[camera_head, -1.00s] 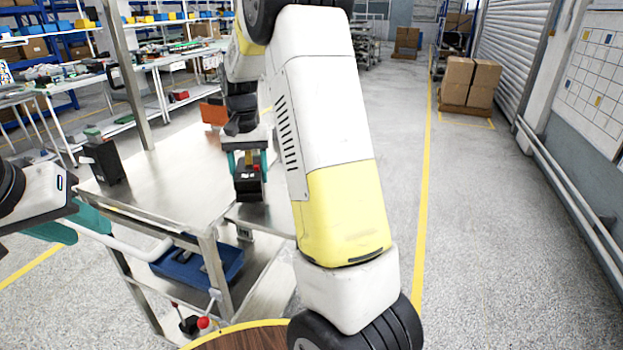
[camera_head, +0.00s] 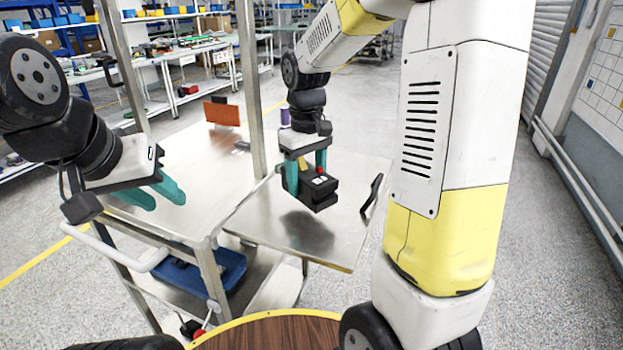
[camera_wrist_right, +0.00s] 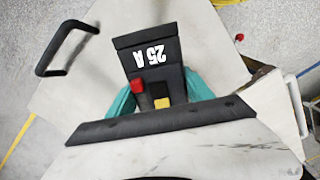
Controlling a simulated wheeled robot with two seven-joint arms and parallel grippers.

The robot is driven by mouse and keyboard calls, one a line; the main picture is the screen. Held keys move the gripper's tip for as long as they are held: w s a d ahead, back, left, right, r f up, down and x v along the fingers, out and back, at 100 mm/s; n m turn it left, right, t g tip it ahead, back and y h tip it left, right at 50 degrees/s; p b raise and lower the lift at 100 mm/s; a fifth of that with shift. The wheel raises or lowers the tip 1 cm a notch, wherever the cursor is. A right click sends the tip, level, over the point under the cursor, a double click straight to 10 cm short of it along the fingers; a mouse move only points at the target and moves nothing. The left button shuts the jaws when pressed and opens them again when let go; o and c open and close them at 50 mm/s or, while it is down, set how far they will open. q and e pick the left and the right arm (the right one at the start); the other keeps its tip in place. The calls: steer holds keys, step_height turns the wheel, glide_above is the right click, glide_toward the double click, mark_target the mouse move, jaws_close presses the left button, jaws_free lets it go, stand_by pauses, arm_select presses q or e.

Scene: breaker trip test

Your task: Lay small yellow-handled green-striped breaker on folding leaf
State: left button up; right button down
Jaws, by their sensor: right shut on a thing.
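A black breaker (camera_head: 322,192) is held in my right gripper (camera_head: 306,170), whose teal fingers are shut on it. It hangs above the metal folding leaf (camera_head: 345,245), apart from it, with a shadow beneath. In the right wrist view the breaker (camera_wrist_right: 150,60) shows a white "25 A" label, a red button and a yellow handle; I cannot make out a green stripe. The leaf also shows in the right wrist view (camera_wrist_right: 85,85). My left gripper (camera_head: 152,193) is open and empty, over the cart's near left edge.
The leaf joins the right side of the metal cart top (camera_head: 185,160). A black handle (camera_head: 372,193) stands at the leaf's right edge. An upright post (camera_head: 250,95) and an orange panel (camera_head: 222,113) stand farther back. A blue case (camera_head: 205,270) lies on the lower shelf.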

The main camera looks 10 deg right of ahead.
mark_target(311, 185)
steer(key=s+n, duration=0.5)
steer(key=shift+s+a+r, duration=0.1)
steer(key=shift+s+r, duration=0.05)
steer(key=shift+r, duration=0.2)
steer(key=shift+n, duration=0.3)
steer(key=w+d, duration=0.1)
steer(key=w, duration=0.3)
steer(key=w+d+f, duration=0.1)
steer(key=w+d, duration=0.1)
steer(key=w, duration=0.3)
steer(key=w+d, duration=0.2)
steer(key=w, duration=0.3)
steer(key=shift+w+d+f, duration=0.15)
steer(key=shift+w+f, duration=0.1)
steer(key=shift+f, duration=1.75)
steer(key=shift+c, duration=2.1)
jaws_free()
steer(key=shift+f, duration=0.15)
